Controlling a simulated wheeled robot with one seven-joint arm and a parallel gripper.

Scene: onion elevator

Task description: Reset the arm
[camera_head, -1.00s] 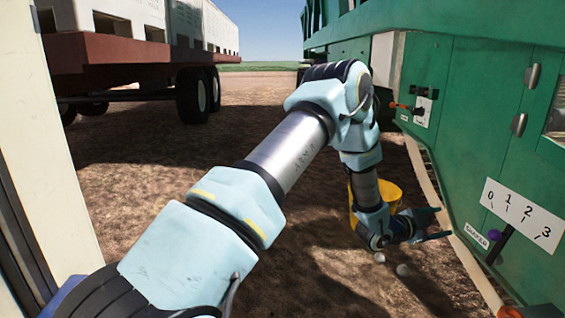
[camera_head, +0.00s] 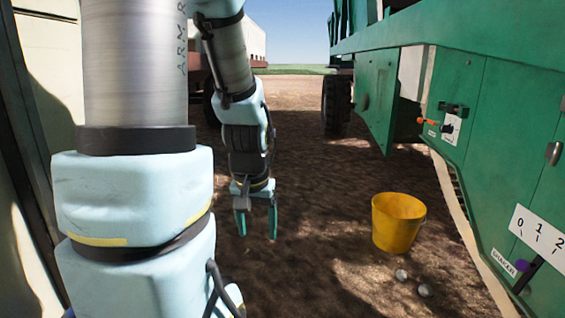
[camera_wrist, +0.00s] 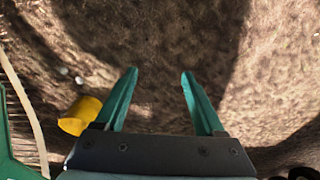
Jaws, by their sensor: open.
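My gripper (camera_head: 257,222) hangs from my arm left of the middle of the head view, pointing down above the brown soil. Its two green fingers are apart, with nothing between them. In the wrist view my gripper (camera_wrist: 160,95) is also open and empty, with only bare ground beyond the fingertips. My arm is folded back at the left, and its large links cover much of the left side of the head view.
A yellow bucket (camera_head: 397,226) stands right of my gripper; it also shows in the wrist view (camera_wrist: 80,115). Small pale round objects (camera_head: 424,290) lie near it. The green machine (camera_head: 485,140), with levers, lines the right side. A trailer (camera_head: 255,42) stands behind my arm.

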